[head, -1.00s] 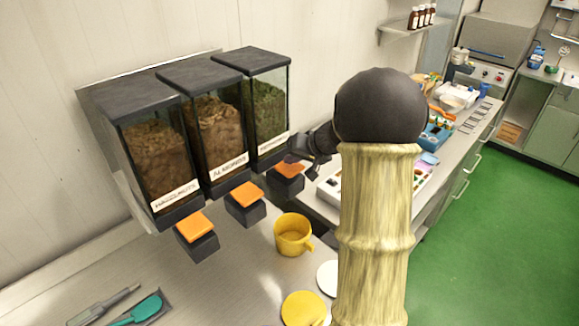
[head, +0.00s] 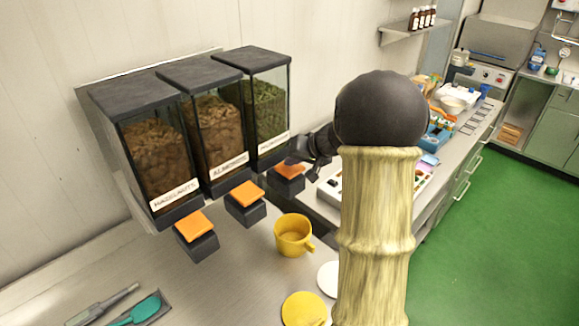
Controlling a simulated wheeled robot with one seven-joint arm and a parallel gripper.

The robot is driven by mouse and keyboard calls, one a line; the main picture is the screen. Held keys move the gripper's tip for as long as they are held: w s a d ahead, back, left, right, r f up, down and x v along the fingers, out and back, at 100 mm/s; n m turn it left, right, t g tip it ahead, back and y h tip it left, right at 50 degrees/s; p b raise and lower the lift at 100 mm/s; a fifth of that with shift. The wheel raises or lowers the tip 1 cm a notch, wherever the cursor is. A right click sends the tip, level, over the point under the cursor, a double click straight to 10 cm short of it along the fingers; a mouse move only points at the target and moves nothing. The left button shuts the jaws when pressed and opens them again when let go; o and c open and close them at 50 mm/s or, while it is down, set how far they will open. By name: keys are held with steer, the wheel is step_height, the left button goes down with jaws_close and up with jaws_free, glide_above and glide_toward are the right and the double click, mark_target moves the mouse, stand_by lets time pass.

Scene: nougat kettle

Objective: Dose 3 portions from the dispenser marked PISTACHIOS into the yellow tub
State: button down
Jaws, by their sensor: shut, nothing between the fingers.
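Three clear dispensers with black lids hang on the wall. The rightmost, the pistachio dispenser (head: 268,110), holds green contents; its label is too blurred to read surely. Its orange paddle (head: 289,171) sits on a dark block below. My gripper (head: 291,162) is shut and empty, with its tips at this paddle; whether they touch or press it I cannot tell. The yellow tub (head: 292,236) stands upright on the counter, in front of and below that paddle, with its handle to the right. I cannot make out any nuts in it.
The hazelnut dispenser (head: 156,150) and almond dispenser (head: 217,130) have orange paddles too. A yellow disc (head: 303,309) and a white disc (head: 328,278) lie near the tub. A teal scoop (head: 143,308) lies front left. A cluttered side counter is at the right. The left counter middle is clear.

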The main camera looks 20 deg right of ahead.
mark_target(294, 168)
steer(key=shift+f+b, duration=0.6)
steer(key=shift+b, duration=0.05)
stand_by(0.8)
steer(key=shift+r+p, duration=0.75)
steer(key=shift+r, duration=0.7)
steer(key=shift+w+r+p, duration=0.15)
steer(key=shift+r+p, duration=1.15)
steer(key=shift+r, duration=1.05)
steer(key=shift+d+r, duration=0.1)
steer(key=shift+r, duration=0.05)
steer(key=shift+s, duration=0.2)
steer(key=shift+w, duration=0.1)
steer(key=shift+d, duration=0.2)
stand_by(0.6)
